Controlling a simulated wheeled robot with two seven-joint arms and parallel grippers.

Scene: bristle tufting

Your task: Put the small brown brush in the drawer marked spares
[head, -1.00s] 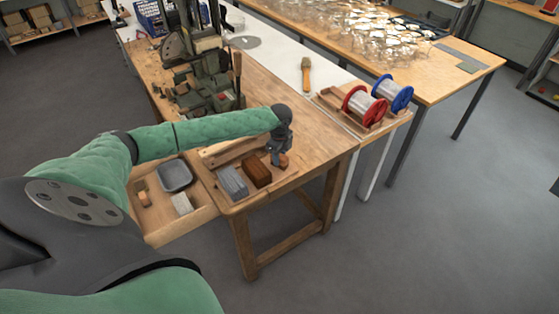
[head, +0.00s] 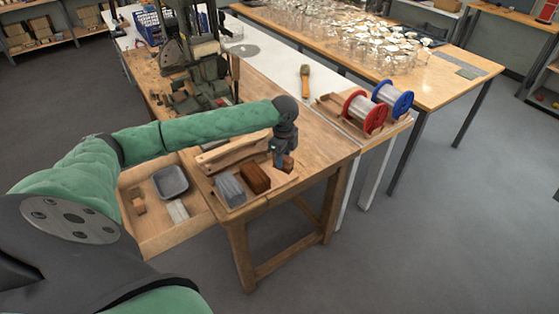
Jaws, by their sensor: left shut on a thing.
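My left gripper (head: 281,158) reaches over the right end of the wooden bench and points down. It is shut on a small brown brush (head: 288,163), which shows partly beside the fingers, just over the right end of a shallow wooden tray. How far it is clear of the tray is hard to tell. An open wooden drawer (head: 190,233) sticks out of the bench's front, left of the tray. No marking on it can be read. My right gripper is not in view.
The tray also holds a grey block-like brush (head: 230,190) and a larger dark brown one (head: 255,178). The drawer contains a grey dish (head: 171,182), a pale block (head: 177,211) and small brown pieces. A green machine (head: 208,75) stands behind; wire spools (head: 364,112) stand right.

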